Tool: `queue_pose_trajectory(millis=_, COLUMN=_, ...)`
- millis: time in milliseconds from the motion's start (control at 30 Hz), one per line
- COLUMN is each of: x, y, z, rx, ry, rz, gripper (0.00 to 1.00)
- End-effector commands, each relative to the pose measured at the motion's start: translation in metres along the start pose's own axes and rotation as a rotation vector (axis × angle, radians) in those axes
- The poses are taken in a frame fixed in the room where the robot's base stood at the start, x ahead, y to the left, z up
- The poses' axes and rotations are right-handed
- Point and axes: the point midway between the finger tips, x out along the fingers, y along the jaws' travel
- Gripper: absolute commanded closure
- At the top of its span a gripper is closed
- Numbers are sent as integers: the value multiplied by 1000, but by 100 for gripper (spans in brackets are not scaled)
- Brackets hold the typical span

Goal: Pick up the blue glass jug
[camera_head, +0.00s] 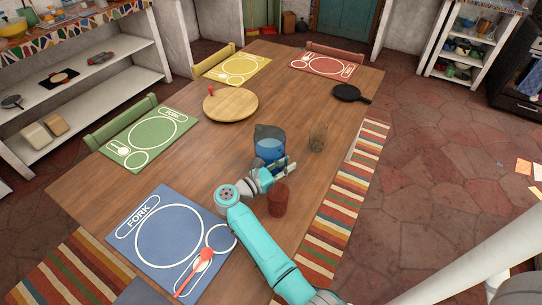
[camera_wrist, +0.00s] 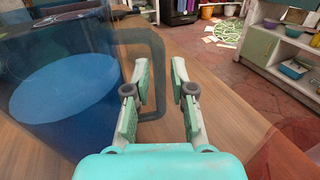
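The blue glass jug (camera_head: 270,146) stands upright on the wooden table, right of its middle. In the wrist view the jug (camera_wrist: 60,85) fills the left side, with blue contents and its handle (camera_wrist: 158,55) pointing right. My gripper (camera_head: 284,168) is at the near side of the jug, low over the table. In the wrist view my gripper (camera_wrist: 161,85) has its two fingers apart.
A reddish-brown cup (camera_head: 278,200) stands close beside my wrist, and a clear glass (camera_head: 318,138) stands right of the jug. A round wooden board (camera_head: 232,106), a black pan (camera_head: 348,93) and a blue placemat (camera_head: 160,256) lie on the table. The table's middle left is clear.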

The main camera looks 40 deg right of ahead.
Motion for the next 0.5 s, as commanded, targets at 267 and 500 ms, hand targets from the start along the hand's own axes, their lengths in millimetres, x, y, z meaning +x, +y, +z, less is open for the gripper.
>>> queue_pose_trajectory(millis=267, x=-1, y=0, z=0, rx=0, ry=0, rz=1, gripper=100)
queue_pose_trajectory(millis=500, x=-1, y=1, z=2, rx=5, ry=-2, rz=1, gripper=100)
